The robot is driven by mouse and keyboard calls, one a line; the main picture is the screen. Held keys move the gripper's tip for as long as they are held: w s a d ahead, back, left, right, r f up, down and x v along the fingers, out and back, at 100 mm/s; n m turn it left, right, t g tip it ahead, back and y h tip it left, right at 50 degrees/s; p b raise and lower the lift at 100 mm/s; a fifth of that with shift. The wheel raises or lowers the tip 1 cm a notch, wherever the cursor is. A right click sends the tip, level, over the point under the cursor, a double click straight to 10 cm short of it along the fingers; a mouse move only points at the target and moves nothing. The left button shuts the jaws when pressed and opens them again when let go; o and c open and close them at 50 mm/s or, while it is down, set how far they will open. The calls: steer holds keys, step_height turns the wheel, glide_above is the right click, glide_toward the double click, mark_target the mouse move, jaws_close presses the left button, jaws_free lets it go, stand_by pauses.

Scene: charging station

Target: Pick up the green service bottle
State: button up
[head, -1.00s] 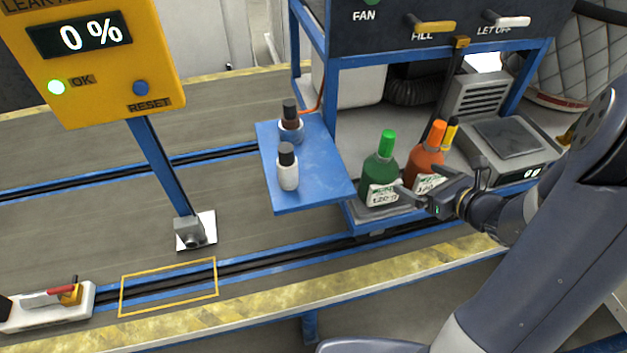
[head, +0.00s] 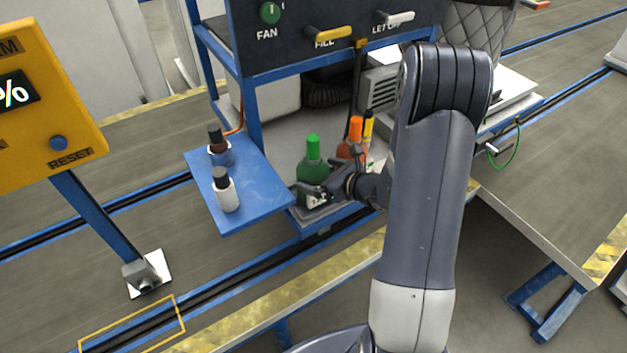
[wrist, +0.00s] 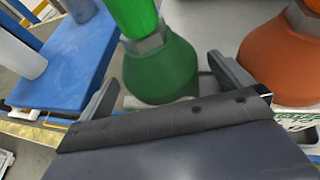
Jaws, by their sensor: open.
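The green service bottle (head: 312,172) stands upright on a low platform under the dark control panel, with a bright green cap and a pale label partly hidden by my gripper. My gripper (head: 318,194) is open at the bottle's near side, low on its body. In the wrist view the bottle (wrist: 160,68) stands just ahead, between the two spread fingers of my gripper (wrist: 165,88). I cannot tell whether the fingers touch it. The bottle's lower part is hidden in the wrist view.
A blue frame post (head: 252,115) rises behind.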

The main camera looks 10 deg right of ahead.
steer(key=shift+x, duration=1.45)
steer(key=c, duration=1.2)
steer(key=shift+r, duration=0.1)
steer(key=shift+c, duration=0.6)
steer(key=shift+r, duration=0.15)
